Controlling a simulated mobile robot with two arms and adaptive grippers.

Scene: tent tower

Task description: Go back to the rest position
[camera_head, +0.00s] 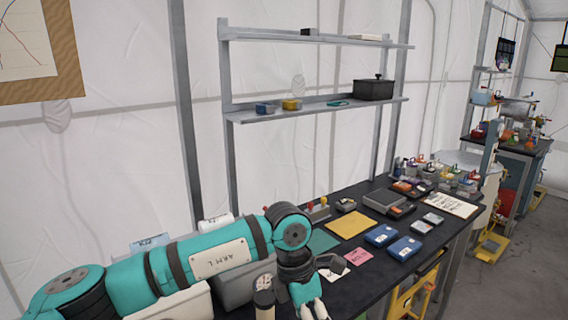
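My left arm, teal with dark joints, comes in from the left and bends down at the wrist. My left gripper (312,309) hangs over the near end of the black table (345,291), at the bottom edge of the view. Its two pale fingers point down and are partly cut off by the frame, so I cannot tell how far apart they are. I see nothing clearly held in it. My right gripper is not in view.
The table holds a yellow sheet (350,224), blue boxes (381,235), a pink note (358,256) and a grey scale (384,201). A grey shelf (315,107) stands behind.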

